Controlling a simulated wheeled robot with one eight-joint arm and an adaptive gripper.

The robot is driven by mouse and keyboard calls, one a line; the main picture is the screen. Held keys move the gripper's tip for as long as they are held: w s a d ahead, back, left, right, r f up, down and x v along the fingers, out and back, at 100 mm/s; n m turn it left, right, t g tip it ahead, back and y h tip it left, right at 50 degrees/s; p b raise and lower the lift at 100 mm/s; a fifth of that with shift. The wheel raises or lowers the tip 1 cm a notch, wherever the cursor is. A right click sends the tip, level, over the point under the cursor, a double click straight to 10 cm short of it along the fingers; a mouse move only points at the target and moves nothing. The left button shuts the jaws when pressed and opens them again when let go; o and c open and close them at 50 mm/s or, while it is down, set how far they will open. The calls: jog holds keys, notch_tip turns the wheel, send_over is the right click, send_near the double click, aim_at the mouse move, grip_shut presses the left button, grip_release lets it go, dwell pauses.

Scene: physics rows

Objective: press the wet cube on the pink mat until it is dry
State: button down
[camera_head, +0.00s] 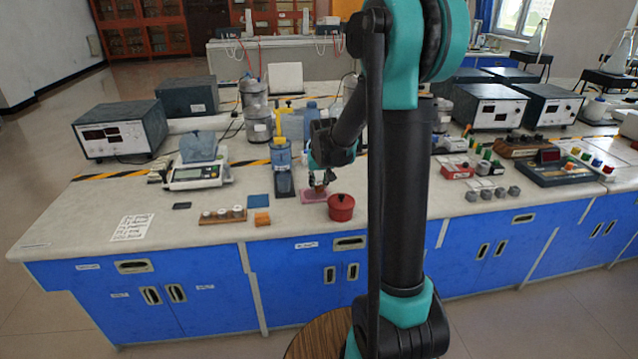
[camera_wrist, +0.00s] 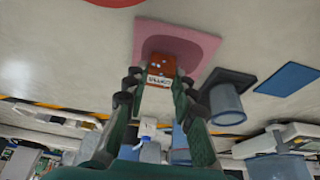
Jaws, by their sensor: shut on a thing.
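The cube (camera_wrist: 161,68) is reddish brown with light dots on it and a pale lettered label. My gripper (camera_wrist: 160,80) is shut on its sides; a finger stands at each side. The pink mat (camera_wrist: 205,44) lies flat beyond the cube in the wrist view. A darker patch surrounds the cube on the mat; I cannot tell whether it is shadow or damp. In the head view, my gripper (camera_head: 319,177) is over the pink mat (camera_head: 308,197) and partly hides the cube. I cannot tell whether the cube touches the mat.
The bench front left is mostly clear.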

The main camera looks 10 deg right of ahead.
jog(key=shift+f, duration=0.7)
dwell(1.1)
jog(key=shift+r, duration=0.15)
jog(key=shift+d+r, duration=0.3)
jog(key=shift+r, duration=0.25)
jog(key=shift+r, duration=0.15)
jog(key=shift+r, duration=2.4)
jog(key=shift+a, duration=0.1)
